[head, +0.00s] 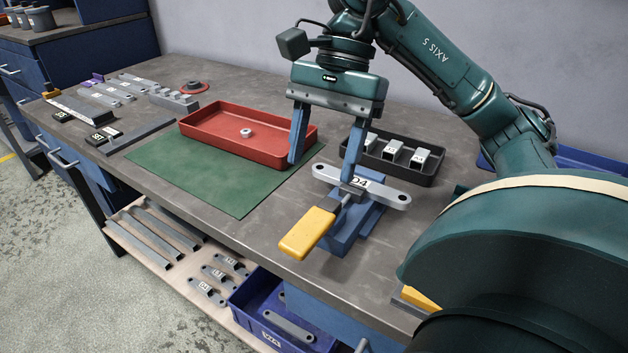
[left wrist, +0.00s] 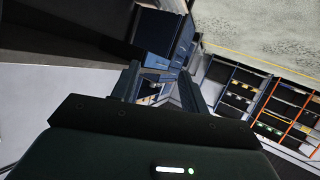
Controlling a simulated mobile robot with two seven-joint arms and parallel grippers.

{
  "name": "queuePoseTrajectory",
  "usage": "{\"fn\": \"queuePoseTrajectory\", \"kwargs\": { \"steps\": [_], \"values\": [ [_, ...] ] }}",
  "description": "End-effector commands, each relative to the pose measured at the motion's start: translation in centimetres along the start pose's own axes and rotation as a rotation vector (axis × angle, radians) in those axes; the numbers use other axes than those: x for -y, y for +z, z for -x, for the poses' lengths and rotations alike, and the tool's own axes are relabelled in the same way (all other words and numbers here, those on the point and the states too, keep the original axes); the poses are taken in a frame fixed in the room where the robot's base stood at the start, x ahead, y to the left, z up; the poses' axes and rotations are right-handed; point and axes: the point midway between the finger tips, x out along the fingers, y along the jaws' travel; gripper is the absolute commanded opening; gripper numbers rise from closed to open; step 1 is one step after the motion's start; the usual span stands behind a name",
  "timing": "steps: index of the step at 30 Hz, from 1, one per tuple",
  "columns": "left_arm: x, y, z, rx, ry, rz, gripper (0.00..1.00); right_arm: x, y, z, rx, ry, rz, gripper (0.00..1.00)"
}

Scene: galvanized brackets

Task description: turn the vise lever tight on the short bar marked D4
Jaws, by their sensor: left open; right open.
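The short grey bar marked D4 (head: 387,195) lies across the top of the blue vise (head: 345,232) near the table's front edge. It has a hole at each end. The vise lever (head: 307,233) has a yellow grip that points toward the front left. My right gripper (head: 321,170) is open, fingers pointing down. One fingertip is over the bar near its label and the other is left of the bar; I cannot tell whether either touches. My left gripper (left wrist: 158,68) is open and empty in the left wrist view, away from the vise.
A black tray (head: 427,176) with several labelled blocks is just behind the vise. Grey bars and brackets lie at the far left. A blue bin (head: 252,310) stands low at the front.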

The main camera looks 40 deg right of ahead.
Motion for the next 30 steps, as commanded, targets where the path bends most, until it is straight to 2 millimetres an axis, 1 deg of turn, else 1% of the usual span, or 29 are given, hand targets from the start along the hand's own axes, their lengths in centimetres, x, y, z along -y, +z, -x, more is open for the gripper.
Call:
{"fn": "queuePoseTrajectory", "kwargs": {
  "steps": [1,3,6,12,26,28,30],
  "values": [
    [-0.1,-0.1,0.0,0.006,0.003,0.002,0.45,0.0,0.1,1.2,0.001,-0.003,0.002,0.6],
    [-0.4,-0.3,0.1,0.018,0.007,0.007,0.45,0.0,0.1,2.3,-0.001,-0.002,-0.001,0.6],
    [-0.7,0.0,-0.4,0.038,0.014,0.012,0.45,0.0,0.1,3.1,-0.001,-0.001,0.0,0.6],
    [-0.7,0.3,-0.8,0.047,0.016,0.017,0.45,0.0,0.0,3.4,0.0,0.002,0.0,0.6],
    [-0.5,0.0,-0.8,0.039,0.013,0.015,0.45,0.0,0.0,3.4,0.0,0.001,0.0,0.6],
    [-0.6,-0.4,-0.7,0.039,0.012,0.013,0.45,0.0,0.2,3.7,0.0,0.0,0.0,0.6],
    [-0.7,-1.3,-0.2,0.041,0.01,0.008,0.45,0.0,0.6,4.8,-0.001,0.0,0.0,0.6]
  ]
}}
